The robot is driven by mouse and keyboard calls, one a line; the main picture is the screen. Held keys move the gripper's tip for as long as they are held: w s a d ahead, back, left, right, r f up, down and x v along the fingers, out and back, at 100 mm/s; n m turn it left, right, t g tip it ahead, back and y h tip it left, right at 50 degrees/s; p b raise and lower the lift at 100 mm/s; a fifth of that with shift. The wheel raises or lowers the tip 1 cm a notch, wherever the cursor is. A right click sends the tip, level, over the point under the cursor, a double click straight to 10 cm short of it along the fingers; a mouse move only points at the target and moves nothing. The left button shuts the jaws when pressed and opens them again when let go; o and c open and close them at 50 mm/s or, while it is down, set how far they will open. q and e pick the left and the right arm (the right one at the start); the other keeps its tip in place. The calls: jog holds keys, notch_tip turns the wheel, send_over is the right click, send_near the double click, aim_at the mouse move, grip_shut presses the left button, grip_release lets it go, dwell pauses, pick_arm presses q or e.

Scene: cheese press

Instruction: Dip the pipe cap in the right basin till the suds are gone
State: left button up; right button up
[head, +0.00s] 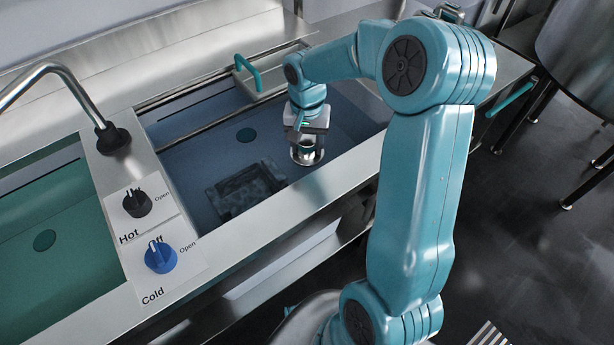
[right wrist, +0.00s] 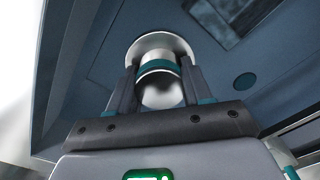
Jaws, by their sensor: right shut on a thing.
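The pipe cap (head: 306,155) is a shiny metal round piece with a wider flange, held below my right gripper (head: 306,139) in the head view. In the right wrist view the pipe cap (right wrist: 160,90) sits between the two fingers of my right gripper (right wrist: 158,82), which is shut on it. The right basin (head: 205,165) has a blue-grey inside, and the cap is over or in its near right part. I see no suds on the visible side of the cap. How deep the cap is, I cannot tell. My left gripper is not in view.
A dark square object (head: 245,190) lies in the right basin, left of the cap. The left basin (head: 50,215) is green. A faucet (head: 75,85) and hot (head: 137,203) and cold (head: 160,257) knobs stand between them. A teal-handled item (head: 247,75) rests on the back rails.

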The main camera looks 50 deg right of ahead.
aim_at(307, 139)
notch_tip(307, 139, up, 18)
jog(key=p, duration=1.4)
